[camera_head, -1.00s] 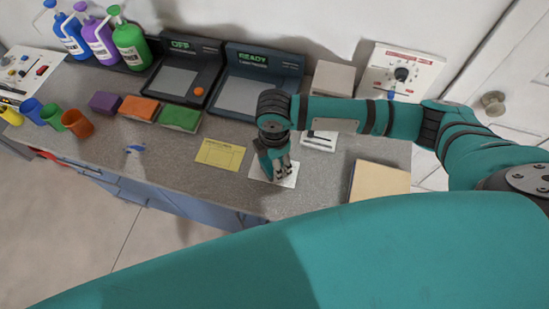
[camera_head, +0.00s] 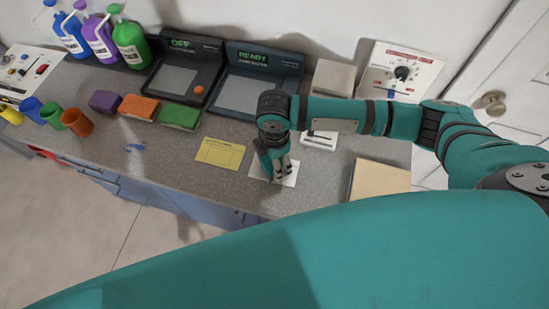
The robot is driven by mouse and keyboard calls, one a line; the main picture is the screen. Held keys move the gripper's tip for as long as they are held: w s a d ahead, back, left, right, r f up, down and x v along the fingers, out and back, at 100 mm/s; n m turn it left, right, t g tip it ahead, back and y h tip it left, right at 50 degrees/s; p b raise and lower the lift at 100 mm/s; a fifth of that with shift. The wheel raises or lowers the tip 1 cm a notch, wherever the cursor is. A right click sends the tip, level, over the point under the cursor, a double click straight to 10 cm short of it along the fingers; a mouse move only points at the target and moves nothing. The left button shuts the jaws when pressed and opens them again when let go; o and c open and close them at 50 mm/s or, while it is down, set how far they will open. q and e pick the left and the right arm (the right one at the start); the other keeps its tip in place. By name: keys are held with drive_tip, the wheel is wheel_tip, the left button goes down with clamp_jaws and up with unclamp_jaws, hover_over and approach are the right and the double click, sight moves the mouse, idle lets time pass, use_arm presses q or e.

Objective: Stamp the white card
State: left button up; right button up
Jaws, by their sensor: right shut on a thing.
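The white card (camera_head: 288,177) lies flat on the grey counter, near its front edge. My right gripper (camera_head: 281,176) points down over the card and covers its middle. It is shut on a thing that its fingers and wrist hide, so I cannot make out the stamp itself. I cannot tell whether the held thing touches the card. No mark shows on the visible part of the card. My left gripper is not in view.
A yellow paper (camera_head: 220,153) lies left of the card. A small white tray (camera_head: 319,140) is behind it, and a tan block (camera_head: 379,179) is to the right. Two dark devices (camera_head: 262,62) stand at the back, reading OFF and READY. Coloured sponges, cups and bottles (camera_head: 132,46) fill the left.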

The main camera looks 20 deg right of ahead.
drive_tip(key=shift+s+f+p, duration=0.15)
drive_tip(key=shift+p, duration=0.15)
idle(1.3)
wheel_tip(320, 180, up, 7)
drive_tip(key=p, duration=0.8)
idle(0.8)
